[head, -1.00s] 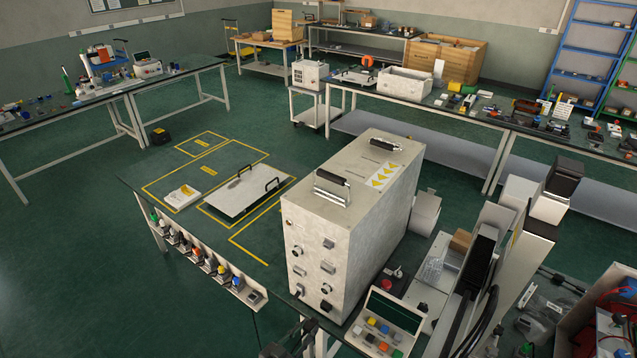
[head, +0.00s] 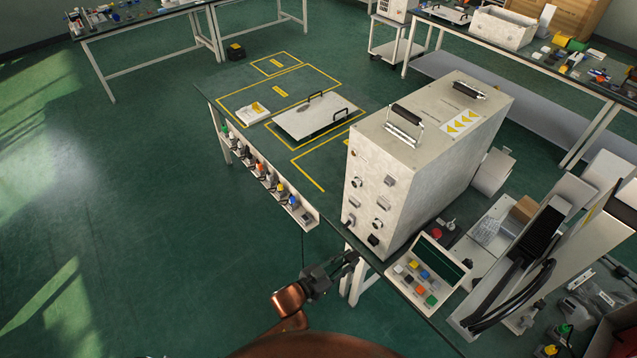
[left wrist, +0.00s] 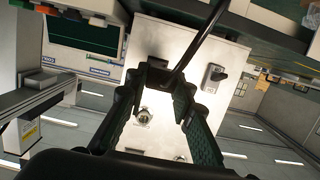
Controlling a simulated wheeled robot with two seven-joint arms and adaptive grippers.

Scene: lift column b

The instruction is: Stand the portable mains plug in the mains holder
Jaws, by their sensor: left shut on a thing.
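My left gripper (head: 351,258) is in front of the lower part of the big white cabinet (head: 405,185), near the table's front edge. In the left wrist view its fingers (left wrist: 160,80) are closed on a black plug (left wrist: 157,73). A black cable runs from it to the upper right. I take this as the portable mains plug; in the head view it is too small to tell apart from the fingertips. A holder rack (head: 262,187) runs along the table's edge with several coloured plugs. I cannot tell which slot is the mains holder. My right gripper is out of view.
The cabinet front carries several sockets and a black fitting (head: 373,240). A console (head: 428,272) with coloured buttons stands right of the gripper. A white plate with handles (head: 310,117) and a small white tray (head: 247,114) lie on the table behind. The floor at left is clear.

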